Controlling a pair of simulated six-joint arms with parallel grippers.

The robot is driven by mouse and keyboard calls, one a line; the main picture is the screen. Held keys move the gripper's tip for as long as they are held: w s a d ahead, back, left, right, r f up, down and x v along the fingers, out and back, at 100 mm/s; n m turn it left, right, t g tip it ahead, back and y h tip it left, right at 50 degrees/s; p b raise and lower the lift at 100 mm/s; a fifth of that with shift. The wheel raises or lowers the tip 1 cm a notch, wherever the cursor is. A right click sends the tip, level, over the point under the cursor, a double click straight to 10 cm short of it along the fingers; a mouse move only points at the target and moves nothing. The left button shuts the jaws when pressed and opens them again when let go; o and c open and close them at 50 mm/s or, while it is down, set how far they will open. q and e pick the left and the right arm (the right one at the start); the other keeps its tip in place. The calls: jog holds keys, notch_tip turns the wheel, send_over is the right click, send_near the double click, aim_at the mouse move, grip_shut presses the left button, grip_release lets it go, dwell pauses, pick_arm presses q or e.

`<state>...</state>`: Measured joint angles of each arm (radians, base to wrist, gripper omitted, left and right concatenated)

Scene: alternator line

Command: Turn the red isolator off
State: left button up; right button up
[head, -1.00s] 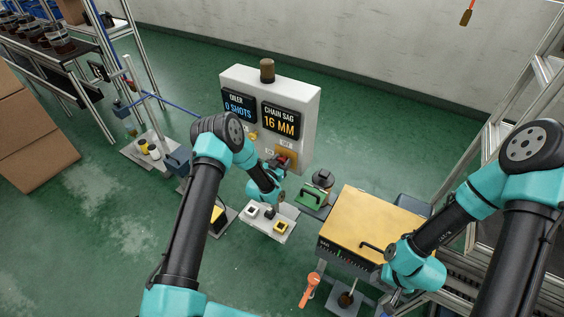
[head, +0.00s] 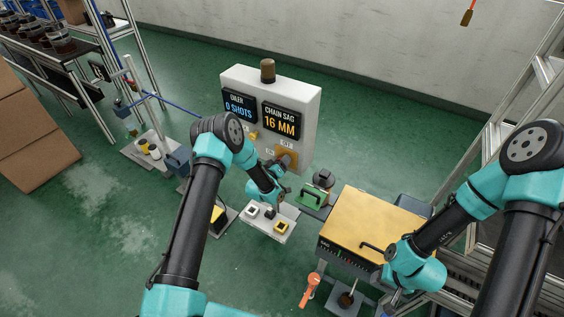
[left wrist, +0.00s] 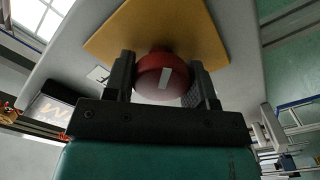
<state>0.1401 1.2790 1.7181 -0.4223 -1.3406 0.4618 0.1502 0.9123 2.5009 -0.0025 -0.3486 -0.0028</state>
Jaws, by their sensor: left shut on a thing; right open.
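The red isolator knob (left wrist: 152,80) is round with a pale stripe and sits on a yellow-orange plate (left wrist: 190,32). In the head view the plate (head: 289,158) is low on the front of the grey cabinet (head: 305,115), and the knob is hidden by my gripper. My left gripper (head: 279,163) is at the plate. In the left wrist view its two fingers (left wrist: 162,78) stand either side of the knob, shut on it. The stripe runs slightly tilted between the fingers. My right gripper (head: 388,301) is open, low at the right, beside the yellow-topped box.
The cabinet shows "0 SHOTS" and "CHAIN SAG 16 MM" displays. A button stand (head: 268,232), a green-handled unit (head: 312,197) and a yellow-topped box (head: 365,220) stand nearby. An orange-handled thing (head: 311,288) is near the front. Green floor is open at the left.

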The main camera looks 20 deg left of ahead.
pick_arm(q)
jog(key=n, duration=0.4)
jog(key=shift+f+n, duration=0.1)
jog(key=shift+n, duration=0.2)
jog(key=n, duration=0.4)
jog(key=shift+f+n, duration=0.1)
jog(key=shift+n, duration=0.3)
jog(key=o, duration=0.9)
jog(key=shift+a, duration=0.1)
jog(key=v, duration=1.7)
jog(key=shift+s, duration=0.2)
